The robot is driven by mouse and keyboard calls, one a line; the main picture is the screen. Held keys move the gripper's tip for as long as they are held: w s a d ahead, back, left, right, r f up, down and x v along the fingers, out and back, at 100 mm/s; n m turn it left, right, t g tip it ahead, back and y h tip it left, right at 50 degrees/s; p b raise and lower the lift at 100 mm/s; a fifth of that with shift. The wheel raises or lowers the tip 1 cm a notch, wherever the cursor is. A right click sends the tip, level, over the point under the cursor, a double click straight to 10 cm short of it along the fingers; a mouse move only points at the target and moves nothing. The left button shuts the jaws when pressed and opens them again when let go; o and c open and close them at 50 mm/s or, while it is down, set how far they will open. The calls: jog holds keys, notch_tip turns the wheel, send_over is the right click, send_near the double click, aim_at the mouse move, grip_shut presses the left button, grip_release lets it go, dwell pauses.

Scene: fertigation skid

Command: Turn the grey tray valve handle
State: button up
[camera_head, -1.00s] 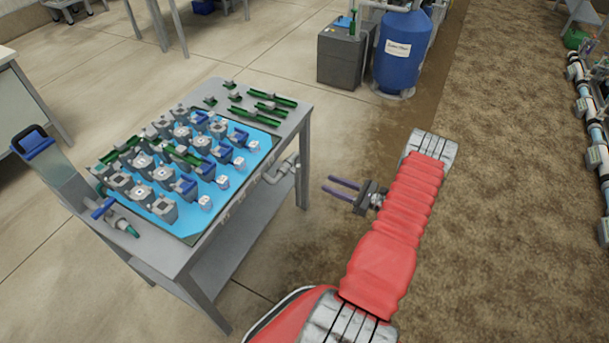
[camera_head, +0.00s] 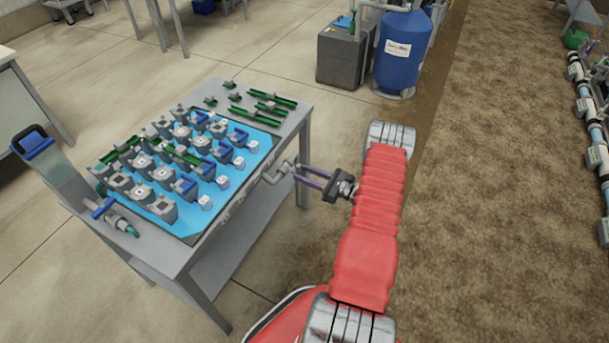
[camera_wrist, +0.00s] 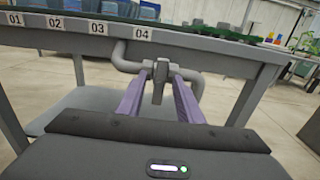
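The grey tray valve handle (camera_wrist: 159,82) shows in the wrist view on a grey pipe (camera_wrist: 127,62) under the table's edge. It hangs down between the two purple fingers of my gripper (camera_wrist: 160,75). The fingers are apart, one on each side of the handle, and I see a gap on both sides. In the head view the valve's pipe (camera_head: 272,177) sticks out from the table's right side, and my gripper reaches it from the right with its fingertips beside the pipe. The handle itself is hard to make out there.
The grey table (camera_head: 240,218) carries a blue tray (camera_head: 262,146) of several grey, blue and green fittings. Labels 01 to 04 (camera_wrist: 97,28) run along its edge. A table leg (camera_head: 303,160) stands close by my fingers. A blue tank (camera_head: 402,50) stands behind on the floor.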

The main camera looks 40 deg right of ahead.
jog(key=shift+c, duration=0.2)
grip_shut()
jog(key=shift+a, duration=0.25)
jog(key=shift+d, duration=0.15)
